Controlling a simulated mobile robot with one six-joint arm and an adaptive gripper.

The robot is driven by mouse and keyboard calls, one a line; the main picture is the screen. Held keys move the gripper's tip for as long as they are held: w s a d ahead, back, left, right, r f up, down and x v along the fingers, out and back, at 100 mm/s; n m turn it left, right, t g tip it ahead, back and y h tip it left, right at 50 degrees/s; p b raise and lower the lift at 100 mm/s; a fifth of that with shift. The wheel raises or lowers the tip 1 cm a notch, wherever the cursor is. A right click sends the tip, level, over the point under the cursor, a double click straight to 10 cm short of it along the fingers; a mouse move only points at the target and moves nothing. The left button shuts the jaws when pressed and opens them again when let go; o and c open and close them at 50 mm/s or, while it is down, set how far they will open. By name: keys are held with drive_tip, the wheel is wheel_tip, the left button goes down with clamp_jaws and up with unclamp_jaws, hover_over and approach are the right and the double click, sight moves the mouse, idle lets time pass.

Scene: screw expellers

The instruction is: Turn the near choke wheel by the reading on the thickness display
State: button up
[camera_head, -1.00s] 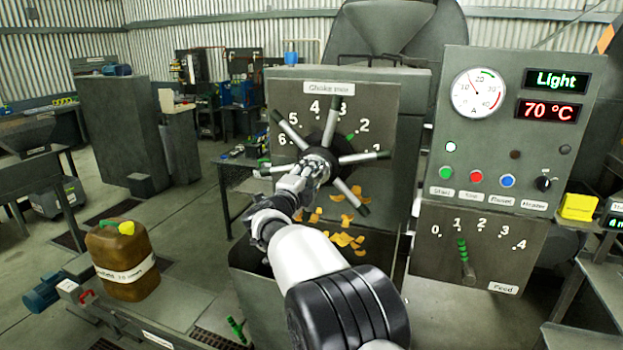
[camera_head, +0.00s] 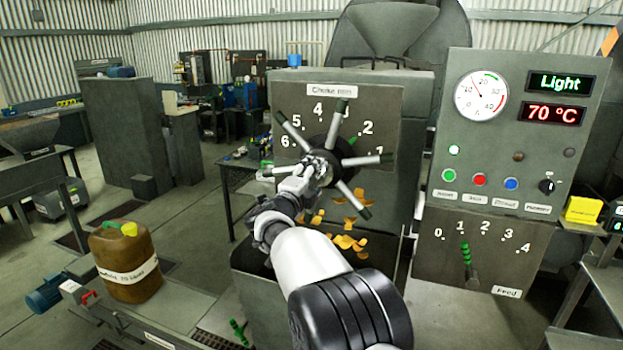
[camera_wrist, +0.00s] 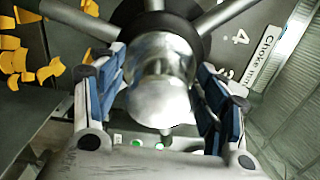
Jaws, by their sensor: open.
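The choke wheel (camera_head: 343,150) stands on the grey choke panel, with several grey dark-tipped spokes around a dark hub. A green pointer mark beside the hub points near 2 on the scale. My gripper (camera_head: 312,172) is at the front of the hub. In the wrist view my open gripper (camera_wrist: 165,100) has its fingers on either side of the silver hub knob (camera_wrist: 160,95); whether the pads touch it I cannot tell. A small dark display (camera_head: 616,222) with green digits is cut off at the right edge; its reading is not legible.
The control panel (camera_head: 515,120) at right shows "Light" and "70 °C". A feed lever (camera_head: 467,262) is below it. Orange flakes (camera_head: 350,243) lie under the wheel. A brown jerrycan (camera_head: 127,268) stands at lower left.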

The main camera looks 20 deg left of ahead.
drive_tip(key=s, duration=1.2)
drive_tip(key=shift+a, duration=0.45)
drive_tip(key=s+d+r+n+g+y, duration=0.2)
drive_tip(key=d+r+n+y, duration=0.3)
drive_tip(key=d+r+n, duration=0.35)
drive_tip(key=s+d+f+n+g+y, duration=0.1)
drive_tip(key=s+d+f+n+g, duration=0.2)
drive_tip(key=s+d, duration=0.35)
drive_tip(key=s+d+f+n+g+h, duration=0.1)
drive_tip(key=s+d+f, duration=0.4)
drive_tip(key=s, duration=0.5)
drive_tip(key=s+d+f+n+g+h, duration=0.2)
drive_tip(key=s+d+f+n+g, duration=0.2)
drive_tip(key=s+d, duration=0.6)
drive_tip(key=s+d+f+n+g+h, duration=0.1)
drive_tip(key=s+d+f+n+g, duration=0.2)
drive_tip(key=s, duration=0.9)
drive_tip(key=d+f, duration=0.3)
drive_tip(key=d, duration=0.1)
drive_tip(key=shift+d+h, duration=0.35)
drive_tip(key=shift+h, duration=0.05)
